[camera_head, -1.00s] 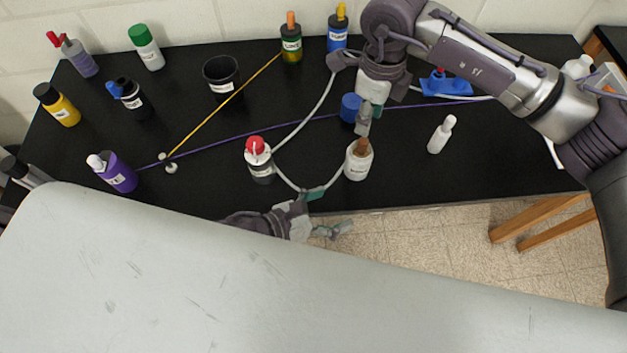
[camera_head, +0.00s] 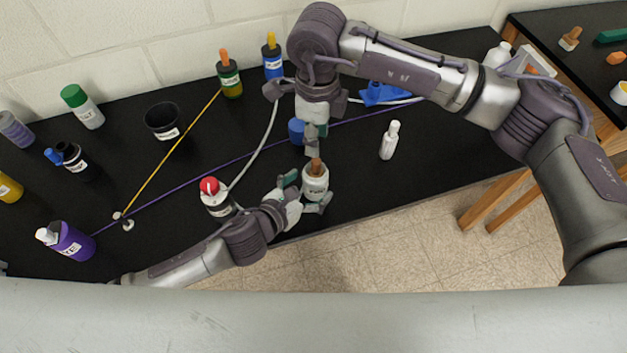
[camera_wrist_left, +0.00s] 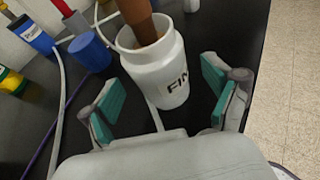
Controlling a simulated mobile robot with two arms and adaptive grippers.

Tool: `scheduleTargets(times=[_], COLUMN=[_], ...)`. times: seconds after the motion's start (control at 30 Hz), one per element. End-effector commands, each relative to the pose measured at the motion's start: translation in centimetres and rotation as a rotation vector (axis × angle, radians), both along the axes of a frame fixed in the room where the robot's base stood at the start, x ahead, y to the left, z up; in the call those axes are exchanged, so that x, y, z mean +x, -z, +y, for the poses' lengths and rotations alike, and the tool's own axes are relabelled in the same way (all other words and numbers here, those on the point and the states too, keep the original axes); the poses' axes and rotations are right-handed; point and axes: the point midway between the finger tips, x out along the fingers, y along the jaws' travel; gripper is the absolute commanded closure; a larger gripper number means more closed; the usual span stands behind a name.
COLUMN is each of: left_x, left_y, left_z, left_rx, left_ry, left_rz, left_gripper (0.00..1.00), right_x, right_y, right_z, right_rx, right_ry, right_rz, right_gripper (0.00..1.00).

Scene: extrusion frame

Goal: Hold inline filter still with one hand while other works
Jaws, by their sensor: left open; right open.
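A white bottle (camera_head: 315,184) with a brown top stands near the front edge of the black table; its label partly reads "FIN" in the left wrist view (camera_wrist_left: 160,75). My left gripper (camera_head: 303,193) is open, with its teal-padded fingers on either side of the bottle and gaps showing between pads and bottle. My right gripper (camera_head: 314,140) hangs just above the brown top, open. A pale tube (camera_head: 262,145) runs between a red-capped bottle (camera_head: 214,196) and the area by my right gripper. I cannot single out an inline filter by label.
A blue cylinder (camera_head: 296,131) stands just behind my right gripper. A small white bottle (camera_head: 389,141) stands to the right, a black cup (camera_head: 163,121) to the left. Purple and yellow cords cross the table. The table's front right is bare.

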Motion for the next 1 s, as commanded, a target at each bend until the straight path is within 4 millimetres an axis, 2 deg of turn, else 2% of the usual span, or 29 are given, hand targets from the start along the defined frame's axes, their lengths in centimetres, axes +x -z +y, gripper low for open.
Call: scheduleTargets(times=[0.2,0.53,0.93,1.0], left_x=[1.5,1.7,1.7,1.6], left_y=[0.7,0.9,0.9,0.9], left_z=[-1.1,-1.2,-1.2,-1.2], left_rx=[0.0,0.0,0.0,0.0], left_ry=[0.0,0.0,0.0,0.0], left_rz=[0.0,0.0,0.0,0.0], left_gripper=[0.11,0.11,0.78,0.8], right_x=[0.0,0.0,0.0,0.0], right_y=[0.0,0.0,0.0,0.0], right_z=[0.0,0.0,0.0,0.0], right_rx=[0.0,0.0,0.0,0.0], right_ry=[0.0,0.0,0.0,0.0], right_rz=[0.0,0.0,0.0,0.0], right_gripper=[0.58,0.58,0.58,0.55])
